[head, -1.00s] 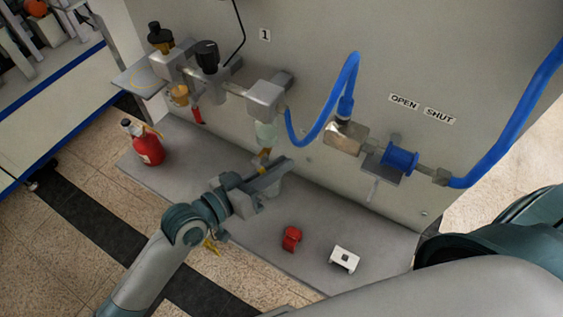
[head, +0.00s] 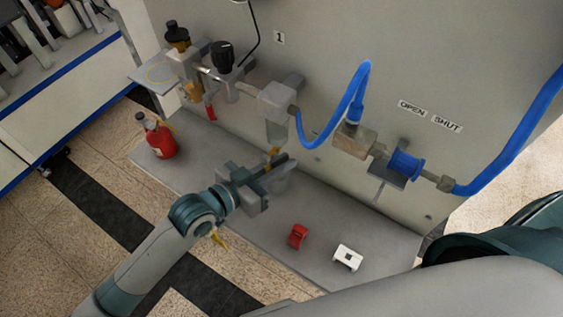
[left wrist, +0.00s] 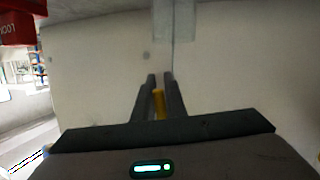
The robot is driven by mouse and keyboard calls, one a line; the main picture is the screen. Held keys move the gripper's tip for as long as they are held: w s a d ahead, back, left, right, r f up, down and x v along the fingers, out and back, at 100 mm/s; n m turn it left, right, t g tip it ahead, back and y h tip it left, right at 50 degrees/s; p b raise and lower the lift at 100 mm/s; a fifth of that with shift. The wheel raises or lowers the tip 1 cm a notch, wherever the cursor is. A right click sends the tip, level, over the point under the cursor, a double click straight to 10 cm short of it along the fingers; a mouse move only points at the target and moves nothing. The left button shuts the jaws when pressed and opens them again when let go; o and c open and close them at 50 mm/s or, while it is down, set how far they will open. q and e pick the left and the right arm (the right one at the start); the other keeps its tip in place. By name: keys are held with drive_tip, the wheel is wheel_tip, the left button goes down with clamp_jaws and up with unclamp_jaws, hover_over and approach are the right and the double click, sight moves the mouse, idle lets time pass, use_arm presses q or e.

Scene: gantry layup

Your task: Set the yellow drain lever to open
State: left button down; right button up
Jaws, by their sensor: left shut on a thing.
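The yellow drain lever (head: 273,152) sits under the clear bowl (head: 277,131) of the grey filter unit (head: 276,99) on the panel. My left gripper (head: 275,163) is at the lever, just below the bowl. In the left wrist view the two dark fingers (left wrist: 160,85) are closed on the yellow lever (left wrist: 159,104), with part of the bowl (left wrist: 174,22) above. The fingers hide much of the lever, so its exact angle is hard to tell. My right gripper is out of view.
A red bottle (head: 160,140), a red clip (head: 298,236) and a white block (head: 347,257) stand on the grey shelf (head: 205,163). A blue hose (head: 357,85) loops right of the bowl. OPEN (head: 412,108) and SHUT (head: 447,124) labels are above a blue-bodied valve (head: 403,165).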

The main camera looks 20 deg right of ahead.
use_arm(q)
drive_tip(key=c, duration=1.8)
unclamp_jaws()
drive_tip(key=shift+a, duration=0.15)
drive_tip(key=shift+b+v, duration=2.9)
drive_tip(key=shift+v, duration=5.7)
